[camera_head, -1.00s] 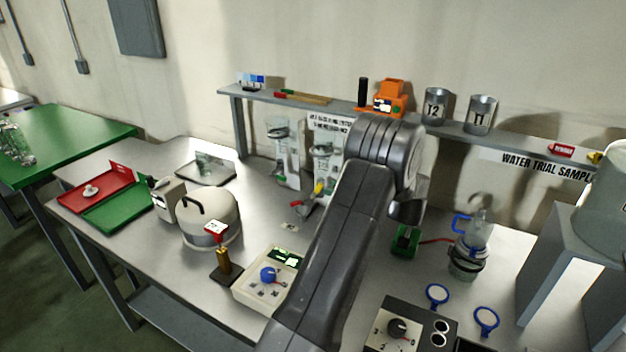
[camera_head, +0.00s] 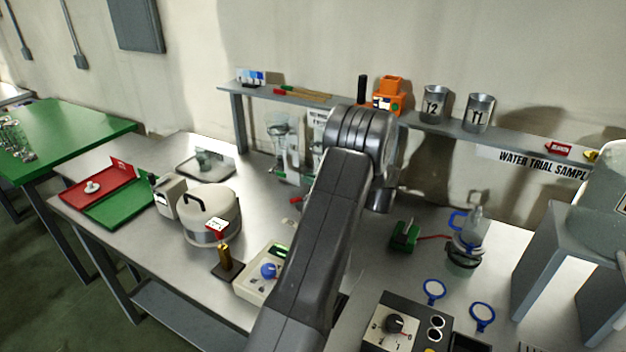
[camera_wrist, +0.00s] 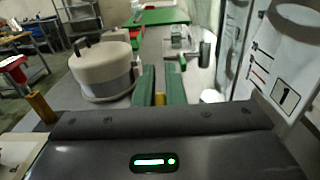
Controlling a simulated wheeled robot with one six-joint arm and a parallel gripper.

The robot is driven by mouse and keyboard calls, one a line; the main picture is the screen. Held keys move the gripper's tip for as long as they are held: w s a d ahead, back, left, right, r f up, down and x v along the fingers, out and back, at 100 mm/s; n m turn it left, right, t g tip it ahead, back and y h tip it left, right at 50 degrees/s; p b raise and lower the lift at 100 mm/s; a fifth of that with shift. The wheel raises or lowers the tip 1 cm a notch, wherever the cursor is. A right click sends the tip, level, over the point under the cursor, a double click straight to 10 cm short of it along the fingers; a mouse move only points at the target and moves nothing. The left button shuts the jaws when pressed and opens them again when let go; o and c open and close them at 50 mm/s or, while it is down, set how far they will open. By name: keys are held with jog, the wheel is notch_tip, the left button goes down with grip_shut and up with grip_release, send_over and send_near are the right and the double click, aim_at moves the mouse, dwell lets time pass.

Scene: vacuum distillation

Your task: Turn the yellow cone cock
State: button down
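In the wrist view, the two green fingers of my gripper (camera_wrist: 160,84) point forward with a narrow gap between them. A small yellow piece (camera_wrist: 160,99), which looks like the yellow cone cock, shows low in that gap. It seems close to both fingers, but I cannot tell whether they press on it. In the head view, my arm hides the gripper and the yellow handle. Glassware on a stand (camera_head: 279,135) shows just left of my arm, under the shelf.
A round white-lidded pot (camera_head: 209,212) and a control box with a blue knob (camera_head: 262,273) stand left of my arm. A blue-handled flask (camera_head: 468,240), a green clamp (camera_head: 405,237) and a black dial box (camera_head: 392,325) stand right. A shelf (camera_head: 450,128) runs behind.

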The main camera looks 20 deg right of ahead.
jog(key=shift+f, duration=0.1)
jog(key=b, duration=0.1)
jog(key=t+y+b, duration=0.1)
jog(key=b, duration=0.1)
jog(key=shift+s+d+f, duration=0.3)
jog(key=shift+s+d, duration=0.05)
jog(key=t+y+b, duration=0.1)
jog(key=b, duration=0.1)
jog(key=s+d+t+y+b, duration=0.1)
jog(key=t+y+b, duration=0.1)
jog(key=shift+s+f, duration=0.1)
jog(key=shift+s, duration=0.05)
jog(key=shift+t, duration=0.3)
jog(key=c, duration=1.5)
grip_release()
jog(key=shift+d, duration=0.1)
